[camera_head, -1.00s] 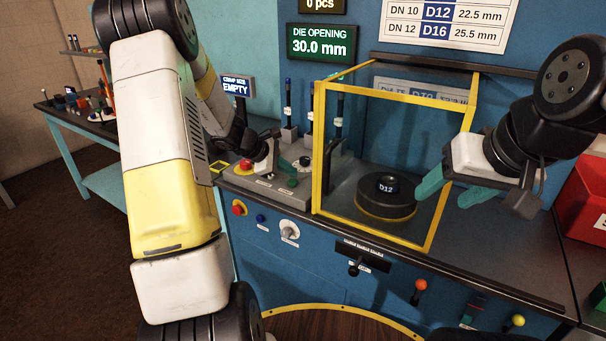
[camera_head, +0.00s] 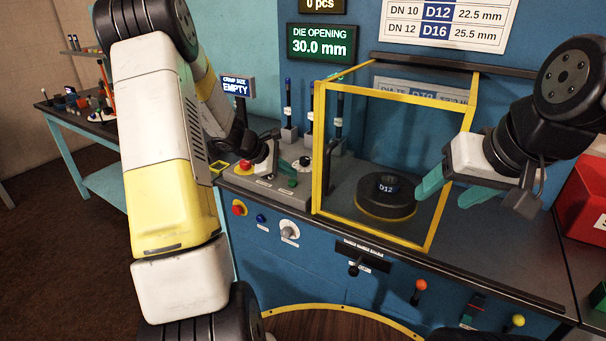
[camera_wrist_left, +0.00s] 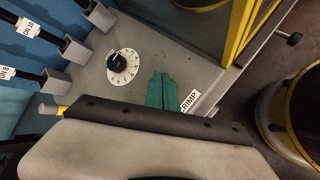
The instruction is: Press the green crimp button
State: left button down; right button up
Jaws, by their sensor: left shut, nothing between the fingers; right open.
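The crimp control box (camera_head: 262,186) is grey and stands left of the guarded press. My left gripper (camera_head: 289,171) is over its right part, with its green fingers shut and empty, pointing down. In the left wrist view the closed fingers (camera_wrist_left: 161,90) are beside the CRIMP label (camera_wrist_left: 188,102). My right gripper (camera_head: 449,190) is open and empty, at the right side of the press guard.
A yellow-framed clear guard (camera_head: 318,150) encloses a black D12 die (camera_head: 386,198). A red button (camera_head: 245,165) and a dial (camera_head: 305,161) are on the box; the dial (camera_wrist_left: 122,64) also shows in the left wrist view. Posts stand behind. A red bin (camera_head: 583,205) is at right.

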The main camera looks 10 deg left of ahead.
aim_at(290, 182)
pick_arm(q)
jog(key=shift+f, duration=0.2)
jog(key=shift+f, duration=0.5)
dwell(0.6)
jog(key=shift+r, duration=0.9)
jog(key=shift+r, duration=2.5)
